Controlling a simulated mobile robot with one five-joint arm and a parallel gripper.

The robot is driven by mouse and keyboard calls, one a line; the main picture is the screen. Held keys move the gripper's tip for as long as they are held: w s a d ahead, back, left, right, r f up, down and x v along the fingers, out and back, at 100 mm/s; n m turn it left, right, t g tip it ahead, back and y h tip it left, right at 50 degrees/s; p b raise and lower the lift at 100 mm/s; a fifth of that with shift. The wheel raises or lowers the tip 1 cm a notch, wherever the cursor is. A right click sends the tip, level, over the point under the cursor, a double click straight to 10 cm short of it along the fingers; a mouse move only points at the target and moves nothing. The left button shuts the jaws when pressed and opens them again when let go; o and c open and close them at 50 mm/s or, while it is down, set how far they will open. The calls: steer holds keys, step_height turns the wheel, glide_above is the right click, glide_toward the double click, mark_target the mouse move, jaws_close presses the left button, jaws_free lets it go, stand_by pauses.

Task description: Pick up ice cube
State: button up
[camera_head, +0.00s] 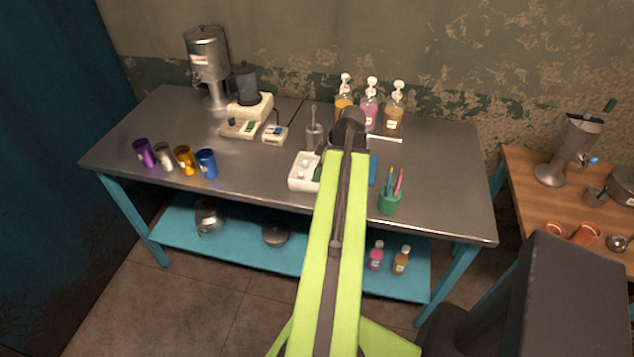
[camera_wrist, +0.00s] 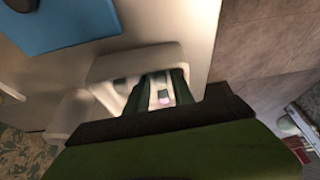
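The small white container (camera_head: 302,183) stands near the front edge of the metal table, with pale contents too small to make out. It also shows in the wrist view (camera_wrist: 101,70). My gripper (camera_wrist: 160,80) reaches into or just over this container. Its two dark green fingers are apart, with a light gap between them. A small pale, pinkish block (camera_wrist: 164,97) shows between the fingers and may be an ice cube. I cannot tell whether the fingers touch it. In the head view my arm hides the container's right side and most of my gripper.
A blue flat item (camera_head: 373,170) and a green pen cup (camera_head: 389,203) stand right of my arm. Pump bottles (camera_head: 370,106) are behind it. Several coloured cups (camera_head: 185,160) stand at the left. The table between cups and container is clear.

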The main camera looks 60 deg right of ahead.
steer(key=shift+c, duration=0.4)
jaws_close()
steer(key=shift+r, duration=0.1)
steer(key=shift+r+p, duration=0.25)
steer(key=shift+p, duration=0.05)
steer(key=r+p, duration=0.4)
steer(key=shift+s+r+p, duration=0.2)
steer(key=shift+r+p, duration=0.15)
steer(key=s+a+r+p, duration=0.1)
steer(key=s+r+p, duration=0.4)
steer(key=s, duration=0.6)
steer(key=shift+a+r+p, duration=0.3)
steer(key=shift+r+p, duration=0.05)
